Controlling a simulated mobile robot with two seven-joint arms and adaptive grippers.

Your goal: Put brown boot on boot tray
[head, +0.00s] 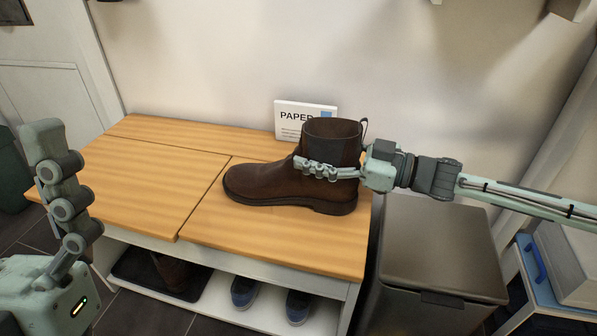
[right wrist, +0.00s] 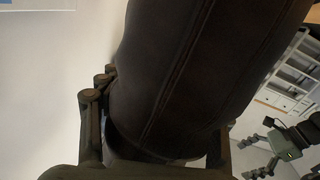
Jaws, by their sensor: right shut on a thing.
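The brown boot (head: 285,180) stands upright on the wooden bench top, toe to the left; I cannot tell whether its sole bears fully on the wood. My right gripper (head: 318,170) is shut on its ankle from the right. The boot's dark shaft (right wrist: 185,75) fills the right wrist view between the fingers. The black boot tray (head: 134,266) lies on the low shelf under the bench's left part, partly hidden by the bench top. Another brown boot (head: 174,272) stands on it. My left gripper (head: 62,185) is at the left; its fingers look spread and empty in the right wrist view (right wrist: 264,148).
Blue shoes (head: 243,292) stand on the low shelf right of the tray. A paper sign (head: 292,113) stands behind the boot against the wall. A grey bin (head: 440,245) stands at the bench's right end. The bench top's left part is clear.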

